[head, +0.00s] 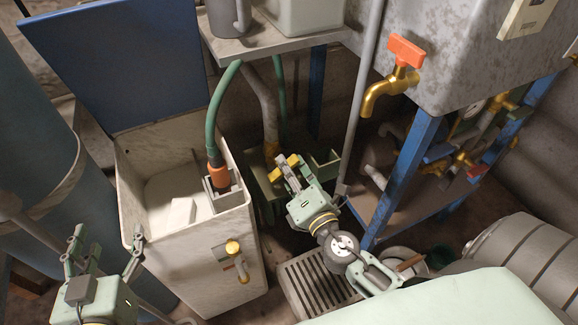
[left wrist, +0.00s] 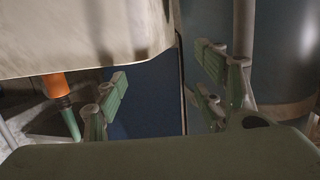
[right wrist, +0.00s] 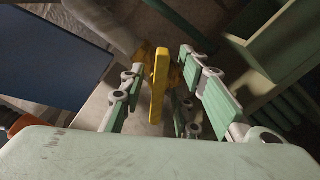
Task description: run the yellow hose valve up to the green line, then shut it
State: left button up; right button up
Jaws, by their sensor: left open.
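The yellow hose valve's lever (head: 284,166) is on a pipe to the right of the open white tank (head: 205,262). My right gripper (head: 288,174) is at this lever. In the right wrist view the yellow lever (right wrist: 159,84) stands between the open fingers, with gaps visible on both sides. A green hose (head: 213,110) with an orange end fitting (head: 218,176) hangs into the tank, where the inside looks pale. I cannot make out a green line or a liquid level. My left gripper (head: 105,243) is open and empty, outside the tank's front left corner.
A blue lid (head: 115,60) stands raised behind the tank. A yellow-knobbed fitting (head: 234,249) is on the tank's front. A brass tap with an orange handle (head: 405,51) hangs at upper right. A slotted grate (head: 312,288) lies below my right arm. A blue frame post (head: 407,180) stands right.

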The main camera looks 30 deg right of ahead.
jog(key=shift+c, duration=0.5)
grip_shut()
pick_arm(q)
jog(key=r+t, duration=0.1)
jog(key=r, duration=0.1)
jog(key=r+t+b, duration=0.1)
jog(key=r, duration=0.1)
jog(key=d+r+t+h, duration=0.1)
jog(key=r, duration=0.1)
jog(key=shift+w+b, duration=0.3)
jog(key=shift+w, duration=0.05)
pick_arm(e)
jog(key=shift+f+m, duration=0.2)
jog(key=shift+m, duration=0.9)
jog(key=m+b, duration=0.1)
jog(key=m, duration=0.1)
jog(key=shift+d+f+m, duration=0.1)
jog(key=shift+m, duration=0.2)
pick_arm(q)
notch_tip(320, 180, up, 7)
jog(key=s+t+h, duration=0.1)
jog(key=s+t, duration=0.1)
jog(key=t, duration=0.2)
jog(key=shift+d, duration=0.25)
pick_arm(e)
jog(key=shift+m, duration=1)
